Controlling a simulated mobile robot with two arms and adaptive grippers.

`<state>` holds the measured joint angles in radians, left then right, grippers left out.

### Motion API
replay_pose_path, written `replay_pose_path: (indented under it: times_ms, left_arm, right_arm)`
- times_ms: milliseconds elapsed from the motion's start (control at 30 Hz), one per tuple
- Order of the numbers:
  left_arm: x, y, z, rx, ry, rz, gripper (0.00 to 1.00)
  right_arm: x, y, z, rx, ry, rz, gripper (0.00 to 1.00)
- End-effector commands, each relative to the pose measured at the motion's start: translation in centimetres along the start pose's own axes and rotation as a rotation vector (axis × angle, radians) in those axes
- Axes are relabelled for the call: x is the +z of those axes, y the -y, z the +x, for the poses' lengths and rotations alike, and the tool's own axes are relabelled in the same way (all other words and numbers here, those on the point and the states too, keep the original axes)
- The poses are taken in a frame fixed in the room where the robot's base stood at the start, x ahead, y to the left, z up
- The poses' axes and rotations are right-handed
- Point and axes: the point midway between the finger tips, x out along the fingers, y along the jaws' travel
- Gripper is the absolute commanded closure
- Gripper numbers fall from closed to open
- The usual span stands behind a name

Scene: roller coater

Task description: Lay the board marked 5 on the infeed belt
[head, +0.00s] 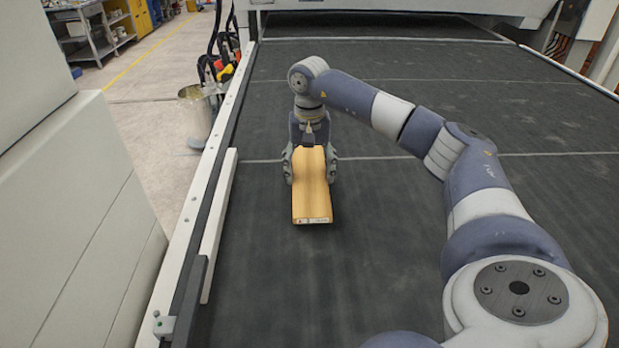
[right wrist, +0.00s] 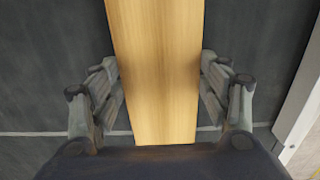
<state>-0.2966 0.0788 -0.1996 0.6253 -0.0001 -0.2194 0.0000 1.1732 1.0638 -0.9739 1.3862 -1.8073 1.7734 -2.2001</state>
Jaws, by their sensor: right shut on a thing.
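A light wooden board (head: 312,190) is in the middle left of the head view, lengthwise along the dark infeed belt (head: 420,220). Its near end carries a small white label, too small to read. My right gripper (head: 310,166) is shut on the board, with one finger on each long side. In the right wrist view the board (right wrist: 155,60) runs between the fingers. The board is low over the belt or on it; I cannot tell which. My left gripper is not in view.
A white side rail (head: 219,215) runs along the belt's left edge. A metal bucket (head: 197,112) and a cluster of hoses stand outside it. A large pale cabinet (head: 80,220) fills the left. The belt is bare around the board.

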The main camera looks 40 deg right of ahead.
Motion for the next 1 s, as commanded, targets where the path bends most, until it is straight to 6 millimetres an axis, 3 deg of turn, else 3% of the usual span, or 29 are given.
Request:
replay_pose_path:
  times_ms: [200, 567, 600, 667, 1000]
  left_arm:
    - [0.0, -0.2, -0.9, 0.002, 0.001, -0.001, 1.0]
    - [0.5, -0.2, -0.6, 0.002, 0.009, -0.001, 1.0]
    - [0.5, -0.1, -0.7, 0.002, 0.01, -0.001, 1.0]
    - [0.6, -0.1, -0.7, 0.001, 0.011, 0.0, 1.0]
    - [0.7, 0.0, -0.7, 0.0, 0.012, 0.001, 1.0]
  right_arm:
    - [0.1, -0.1, 2.7, 0.003, 0.001, 0.0, 0.62]
    - [0.1, 0.0, 3.3, 0.0, 0.0, 0.0, 0.62]
    - [0.1, 0.0, 3.3, 0.001, 0.0, 0.0, 0.23]
    - [0.1, 0.0, 3.3, 0.001, 0.0, 0.0, 0.1]
    - [0.1, 0.0, 3.2, 0.001, 0.0, 0.0, 0.1]
